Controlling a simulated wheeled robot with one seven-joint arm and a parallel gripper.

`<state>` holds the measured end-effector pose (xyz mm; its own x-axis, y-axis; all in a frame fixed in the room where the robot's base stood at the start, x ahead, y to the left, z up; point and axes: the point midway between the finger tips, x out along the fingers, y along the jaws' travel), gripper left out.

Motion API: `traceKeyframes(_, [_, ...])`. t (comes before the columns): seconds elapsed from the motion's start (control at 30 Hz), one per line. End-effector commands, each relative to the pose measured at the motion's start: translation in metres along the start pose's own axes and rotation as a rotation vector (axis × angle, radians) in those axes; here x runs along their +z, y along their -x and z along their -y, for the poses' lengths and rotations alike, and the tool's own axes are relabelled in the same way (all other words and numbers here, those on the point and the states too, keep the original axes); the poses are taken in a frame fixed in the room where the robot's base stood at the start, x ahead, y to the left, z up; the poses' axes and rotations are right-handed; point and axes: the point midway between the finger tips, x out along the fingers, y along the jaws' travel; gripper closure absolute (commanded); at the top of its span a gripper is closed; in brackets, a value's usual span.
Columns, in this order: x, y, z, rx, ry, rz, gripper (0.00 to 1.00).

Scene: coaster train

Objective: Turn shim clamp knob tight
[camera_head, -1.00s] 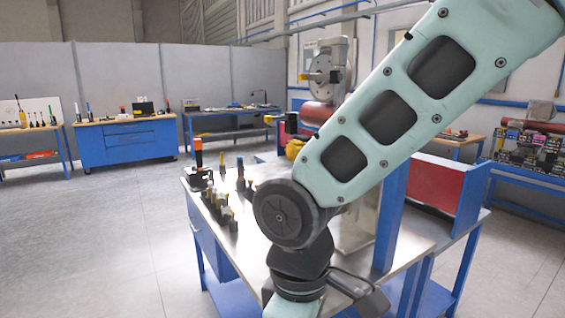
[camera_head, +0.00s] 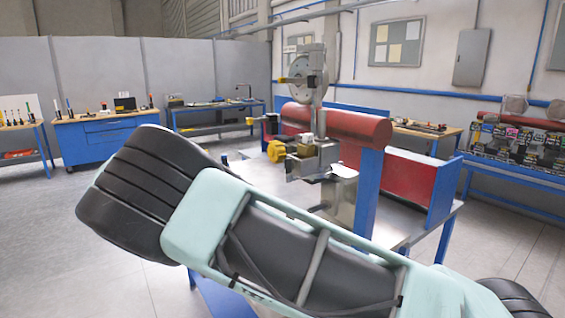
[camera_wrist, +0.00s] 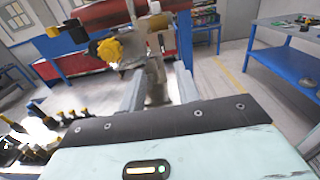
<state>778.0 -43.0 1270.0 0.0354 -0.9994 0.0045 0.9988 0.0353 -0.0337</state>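A yellow lobed knob (camera_head: 276,151) sits on the left side of a grey metal fixture (camera_head: 312,160) on the steel-topped bench. The same knob shows in the wrist view (camera_wrist: 110,49), upper left of my gripper. A black block with a yellow end (camera_head: 268,124) is just above it; I cannot tell for certain which is the shim clamp knob. My gripper (camera_wrist: 157,80) shows two grey fingers standing apart, with nothing held between them. They are clear of the yellow knob, to its lower right in the picture. In the head view my arm hides the bench's front, and the gripper is not seen.
A red cylinder (camera_head: 352,124) lies behind the fixture, and a blue post (camera_head: 369,190) stands to its right. Several dark, yellow-topped tools (camera_wrist: 40,130) stand at lower left in the wrist view. A blue table (camera_wrist: 285,65) is at right, with open floor before it.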

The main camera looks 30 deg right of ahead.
Motion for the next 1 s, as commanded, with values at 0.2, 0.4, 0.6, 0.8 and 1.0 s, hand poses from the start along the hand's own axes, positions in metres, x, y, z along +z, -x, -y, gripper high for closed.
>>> traceKeyframes(0.2, [0.004, -0.035, 0.001, -0.005, 0.003, 0.000, 0.67])
traceKeyframes(0.4, [0.004, -0.077, 0.001, -0.005, 0.001, 0.000, 0.67])
traceKeyframes(0.6, [0.004, -0.119, 0.002, -0.006, 0.002, -0.002, 0.67])
traceKeyframes(0.8, [0.002, -0.152, 0.001, -0.003, 0.002, -0.002, 0.67])
traceKeyframes(1.0, [0.000, -0.168, 0.001, -0.001, -0.001, -0.004, 0.67])
